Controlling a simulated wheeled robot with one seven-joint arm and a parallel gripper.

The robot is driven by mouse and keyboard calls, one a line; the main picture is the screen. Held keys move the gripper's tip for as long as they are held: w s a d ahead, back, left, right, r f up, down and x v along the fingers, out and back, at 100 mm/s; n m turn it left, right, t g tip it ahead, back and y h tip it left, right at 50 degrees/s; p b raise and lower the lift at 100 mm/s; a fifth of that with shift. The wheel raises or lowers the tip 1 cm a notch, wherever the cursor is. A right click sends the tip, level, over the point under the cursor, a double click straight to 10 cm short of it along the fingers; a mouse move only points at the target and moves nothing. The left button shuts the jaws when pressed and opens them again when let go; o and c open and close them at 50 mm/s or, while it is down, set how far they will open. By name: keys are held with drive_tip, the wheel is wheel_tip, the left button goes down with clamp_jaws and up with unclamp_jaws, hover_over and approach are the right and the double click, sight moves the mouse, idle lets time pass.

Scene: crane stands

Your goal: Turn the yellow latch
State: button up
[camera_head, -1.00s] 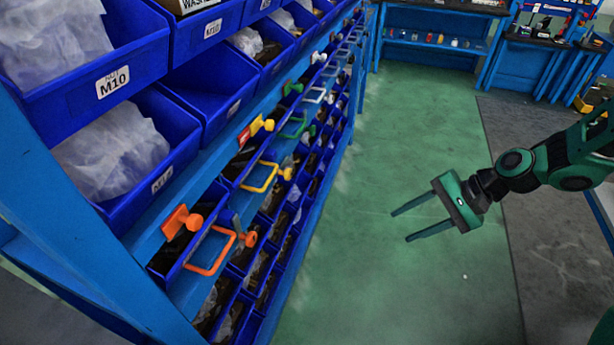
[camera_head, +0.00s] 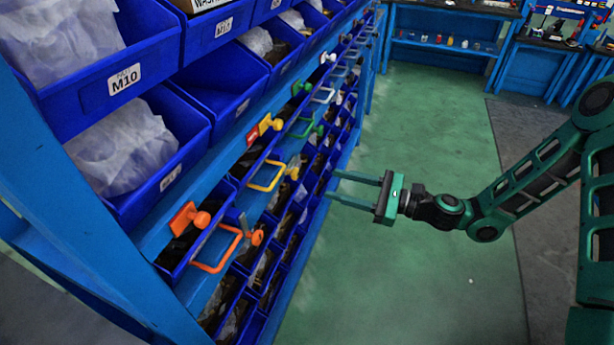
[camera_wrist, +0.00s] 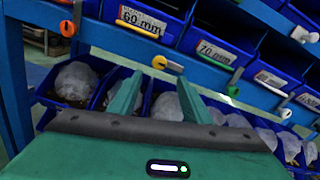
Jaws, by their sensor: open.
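A second yellow knob (camera_head: 293,173) shows beside that handle. My gripper (camera_head: 332,184) is open and empty, pointing left at the rack front, right of and lower than the latch in the picture, apart from it. In the wrist view the two fingers (camera_wrist: 160,78) point toward the rack, with a yellow knob (camera_wrist: 159,62) just beyond and between the tips. Whether this knob is the latch's own I cannot tell.
An orange latch (camera_head: 188,218) with an orange handle (camera_head: 218,250) is nearer, and a green latch (camera_head: 301,88) is farther along. Blue bins (camera_head: 125,85) fill the rack above the rail. The green floor (camera_head: 400,290) beside the rack is clear.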

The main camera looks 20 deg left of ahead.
sight(298, 174)
drive_tip(key=a, duration=0.9)
drive_tip(key=shift+w+a, duration=0.25)
drive_tip(key=shift+w, duration=0.1)
drive_tip(key=shift+c, duration=0.5)
drive_tip(key=c, duration=0.9)
